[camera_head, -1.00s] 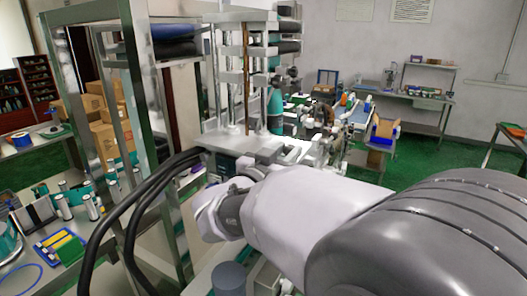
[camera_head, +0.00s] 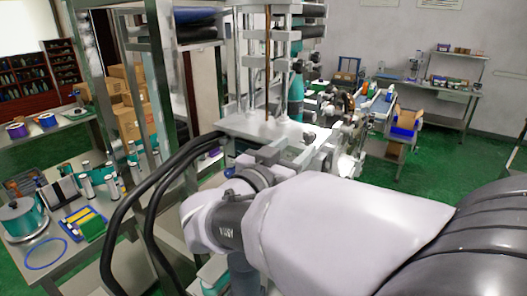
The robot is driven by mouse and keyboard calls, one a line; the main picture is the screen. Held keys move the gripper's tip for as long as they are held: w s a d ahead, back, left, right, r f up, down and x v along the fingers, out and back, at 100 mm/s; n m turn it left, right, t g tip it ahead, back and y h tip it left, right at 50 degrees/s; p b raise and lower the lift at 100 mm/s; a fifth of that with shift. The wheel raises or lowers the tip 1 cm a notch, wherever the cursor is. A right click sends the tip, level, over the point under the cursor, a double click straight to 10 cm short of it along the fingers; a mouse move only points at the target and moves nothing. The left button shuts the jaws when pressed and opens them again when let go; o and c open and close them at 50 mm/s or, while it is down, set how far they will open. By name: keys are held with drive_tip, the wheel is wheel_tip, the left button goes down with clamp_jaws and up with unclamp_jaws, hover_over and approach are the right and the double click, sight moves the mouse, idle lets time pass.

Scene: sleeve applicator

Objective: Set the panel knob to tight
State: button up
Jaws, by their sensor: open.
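The sleeve applicator (camera_head: 262,127) stands ahead, a steel machine with a pale deck and an upright column. Its panel knob cannot be made out; the front below the deck is largely hidden by my arm and the black hoses. My gripper (camera_head: 272,156) shows small and grey at the end of my white wrist, in front of the deck's near edge. It is open, and nothing shows between its jaws. The fingertips are hard to separate from the machine parts behind. Whether it touches anything cannot be told.
Thick black hoses (camera_head: 118,226) loop left of my wrist, near a steel frame post (camera_head: 163,75). A side table at left holds bottles, a blue-yellow tray (camera_head: 82,226) and a teal pot (camera_head: 22,218). Green floor (camera_head: 440,150) is open at right.

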drive_tip(key=v, duration=1.1)
drive_tip(key=shift+w, duration=0.1)
drive_tip(key=w+d+f+t+y+b, duration=0.1)
drive_tip(key=w+f+t+y+b, duration=0.15)
drive_tip(key=w+y+b, duration=0.3)
drive_tip(key=s+a+f+n+g+y+b, duration=0.1)
drive_tip(key=s+f+n+g+y+b, duration=0.15)
drive_tip(key=f+y, duration=0.45)
drive_tip(key=s+d+f+g+b, duration=0.2)
drive_tip(key=s+d+f+g, duration=0.1)
drive_tip(key=s+f, duration=0.6)
drive_tip(key=s+d+f+g+b, duration=0.3)
drive_tip(key=s+d+f+g, duration=0.1)
drive_tip(key=s+f, duration=0.5)
drive_tip(key=s+g, duration=0.1)
drive_tip(key=s, duration=0.1)
drive_tip(key=shift+s+f+g, duration=0.2)
drive_tip(key=shift+s+g, duration=0.1)
drive_tip(key=shift+n, duration=0.25)
